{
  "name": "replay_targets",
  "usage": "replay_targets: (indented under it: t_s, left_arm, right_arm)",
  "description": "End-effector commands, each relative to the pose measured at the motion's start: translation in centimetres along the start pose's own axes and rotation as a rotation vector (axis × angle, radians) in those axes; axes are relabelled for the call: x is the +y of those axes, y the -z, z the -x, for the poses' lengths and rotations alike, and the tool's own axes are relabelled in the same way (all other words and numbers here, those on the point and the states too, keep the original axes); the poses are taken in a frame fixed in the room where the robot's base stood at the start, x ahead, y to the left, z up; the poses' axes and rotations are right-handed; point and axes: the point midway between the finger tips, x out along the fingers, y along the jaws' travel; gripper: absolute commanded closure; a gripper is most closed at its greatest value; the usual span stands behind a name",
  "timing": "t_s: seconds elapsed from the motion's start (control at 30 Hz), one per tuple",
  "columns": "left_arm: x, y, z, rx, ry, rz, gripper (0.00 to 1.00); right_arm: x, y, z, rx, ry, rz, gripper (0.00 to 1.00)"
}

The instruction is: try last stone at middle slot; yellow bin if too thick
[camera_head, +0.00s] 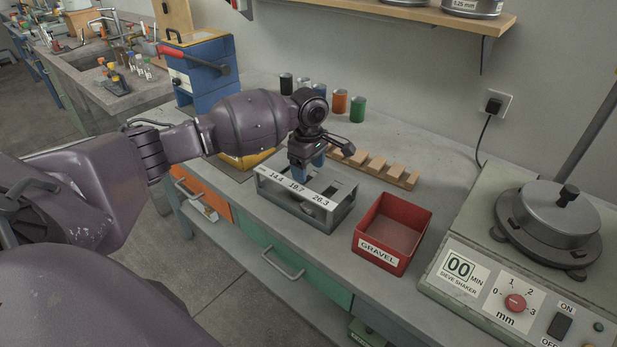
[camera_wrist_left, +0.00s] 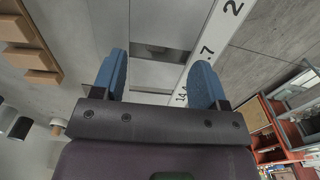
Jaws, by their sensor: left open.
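The grey slot gauge (camera_head: 338,213) stands on the bench with a white strip reading 14.4, 19.7 and 26.3. My left gripper (camera_head: 307,172) is just above its plate, blue fingers pointing down. In the left wrist view the fingers (camera_wrist_left: 160,62) are apart, with no stone visible between them; the gauge plate and a dark slot (camera_wrist_left: 160,52) show beyond. A pale shape, perhaps a stone, shows inside the gauge, but I cannot tell. The yellow bin (camera_head: 240,162) is mostly hidden behind my left arm. My right gripper is out of view.
A wooden notched rack (camera_head: 378,166) lies behind the gauge; I see no stone on it. A red bin (camera_head: 391,235) marked GRAVEL stands right of the gauge. The sieve shaker (camera_head: 480,265) fills the bench's right end. Several coloured cans (camera_head: 357,108) stand by the wall.

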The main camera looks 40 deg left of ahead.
Motion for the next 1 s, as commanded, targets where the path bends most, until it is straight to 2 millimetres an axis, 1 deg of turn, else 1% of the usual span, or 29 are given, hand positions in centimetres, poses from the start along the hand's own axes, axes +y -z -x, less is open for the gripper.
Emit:
replay_targets:
  t_s: [0.03,0.17,0.3,0.5,0.6,0.7,1.0]
  left_arm:
    - [0.1,0.0,1.3,0.0,-0.005,0.0,0.33]
    - [0.1,0.0,4.0,-0.001,-0.007,0.0,0.33]
    - [0.1,0.0,6.7,0.0,-0.007,0.0,0.33]
    - [0.0,0.0,9.5,0.0,-0.004,-0.001,0.33]
    - [0.0,0.0,10.3,-0.001,-0.002,0.0,0.33]
    - [0.0,0.0,10.7,-0.001,-0.001,0.0,0.33]
    - [0.0,0.0,10.8,0.0,0.0,0.0,0.33]
  right_arm:
    - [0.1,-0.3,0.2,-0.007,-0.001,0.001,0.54]
    - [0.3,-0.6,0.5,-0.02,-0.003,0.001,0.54]
    - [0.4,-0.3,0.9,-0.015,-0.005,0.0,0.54]
    - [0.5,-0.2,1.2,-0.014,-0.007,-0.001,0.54]
    - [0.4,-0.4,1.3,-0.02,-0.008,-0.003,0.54]
    - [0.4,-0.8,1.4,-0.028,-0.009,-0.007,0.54]
    - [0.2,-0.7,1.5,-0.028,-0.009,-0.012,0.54]
